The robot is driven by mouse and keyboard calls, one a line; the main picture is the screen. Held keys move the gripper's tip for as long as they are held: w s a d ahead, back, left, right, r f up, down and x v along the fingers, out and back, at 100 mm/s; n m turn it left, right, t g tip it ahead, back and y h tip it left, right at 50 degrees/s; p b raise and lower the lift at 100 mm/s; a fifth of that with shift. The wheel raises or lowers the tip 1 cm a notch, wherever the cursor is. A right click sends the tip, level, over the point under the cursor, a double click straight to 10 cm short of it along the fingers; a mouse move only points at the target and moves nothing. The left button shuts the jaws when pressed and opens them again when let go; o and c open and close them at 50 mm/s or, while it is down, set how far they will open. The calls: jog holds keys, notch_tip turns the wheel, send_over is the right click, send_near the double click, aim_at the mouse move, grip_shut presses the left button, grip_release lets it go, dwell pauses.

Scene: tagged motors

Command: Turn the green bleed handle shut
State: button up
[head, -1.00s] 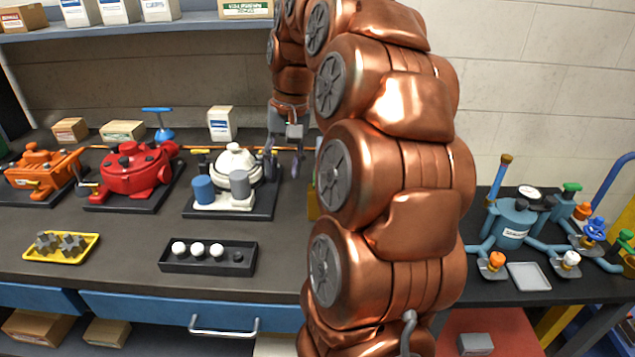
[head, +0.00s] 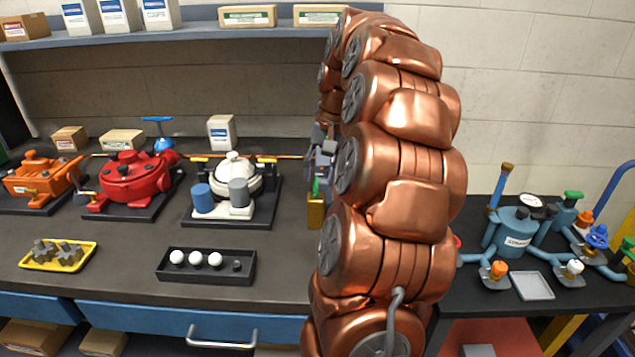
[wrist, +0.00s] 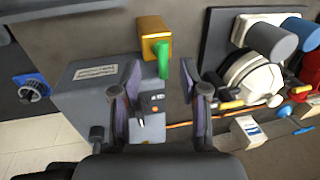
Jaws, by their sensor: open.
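A green handle (wrist: 163,60) stands out from a yellow-gold block (wrist: 153,27) in the wrist view. In the head view the handle (head: 316,187) and block (head: 314,212) show partly, beside my arm at the right of the bench. My gripper (wrist: 160,72) is open and empty. The handle shows between its two fingertips, nearer the middle than either finger; I see no contact. How far the handle lies beyond the tips I cannot tell. In the head view my gripper (head: 319,158) is just above the block, partly hidden by my arm.
A grey box (wrist: 85,110) with a label lies beside the fingers. A white motor (head: 236,178) with blue and grey cylinders is left of the block, and a red motor (head: 136,180) farther left. A black tray (head: 206,278) holds white balls. My arm hides the bench's right end.

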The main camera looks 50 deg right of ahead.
aim_at(317, 182)
jog(key=shift+w+a+f, duration=0.15)
jog(key=shift+f, duration=0.65)
jog(key=shift+w+a+f, duration=0.1)
jog(key=shift+f, duration=0.7)
jog(key=shift+c, duration=0.2)
grip_shut()
